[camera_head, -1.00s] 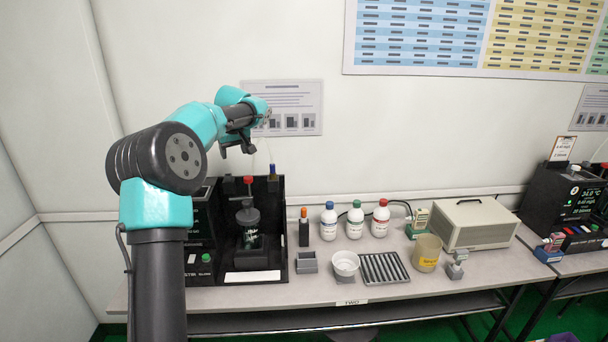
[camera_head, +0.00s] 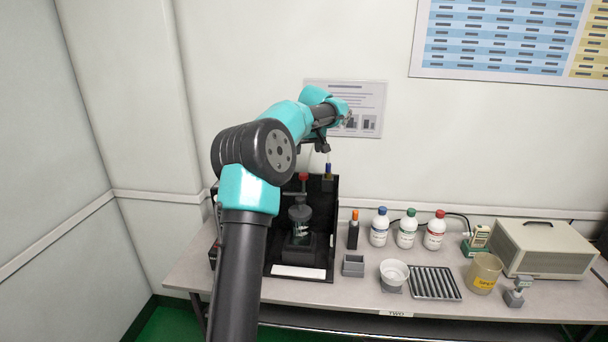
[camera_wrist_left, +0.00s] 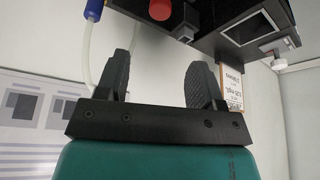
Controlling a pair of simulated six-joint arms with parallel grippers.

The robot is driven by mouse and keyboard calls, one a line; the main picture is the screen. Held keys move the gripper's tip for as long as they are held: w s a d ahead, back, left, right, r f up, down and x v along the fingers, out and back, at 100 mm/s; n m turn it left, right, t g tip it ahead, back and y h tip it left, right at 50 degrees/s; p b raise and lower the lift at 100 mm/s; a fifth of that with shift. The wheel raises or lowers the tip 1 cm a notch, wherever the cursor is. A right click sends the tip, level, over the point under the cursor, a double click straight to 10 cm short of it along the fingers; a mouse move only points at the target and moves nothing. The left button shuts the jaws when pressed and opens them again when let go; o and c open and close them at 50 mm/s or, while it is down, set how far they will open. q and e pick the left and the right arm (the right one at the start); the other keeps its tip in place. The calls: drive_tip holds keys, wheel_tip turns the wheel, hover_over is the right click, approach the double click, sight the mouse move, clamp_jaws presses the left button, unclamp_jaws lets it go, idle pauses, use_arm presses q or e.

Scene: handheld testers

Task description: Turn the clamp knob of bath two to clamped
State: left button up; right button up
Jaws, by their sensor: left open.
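A red round part also shows in the left wrist view (camera_wrist_left: 160,9), beyond my fingers. Whether the knob is clamped cannot be told. My left gripper (camera_head: 322,149) is above the station, near the wall poster. In the wrist view its fingers (camera_wrist_left: 160,72) are apart with nothing between them. My right gripper is not seen.
A blue-capped fitting with a clear tube (camera_head: 327,170) rises close to the red knob and beside my left finger. An orange-topped probe (camera_head: 353,230), bottles (camera_head: 407,230), a white bowl (camera_head: 394,272) and a ribbed tray (camera_head: 434,283) stand to the right. The air above them is clear.

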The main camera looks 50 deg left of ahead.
sight(303, 174)
use_arm(q)
drive_tip(key=x, duration=1.3)
drive_tip(key=shift+w+f, duration=0.1)
drive_tip(key=shift+f, duration=0.1)
clamp_jaws()
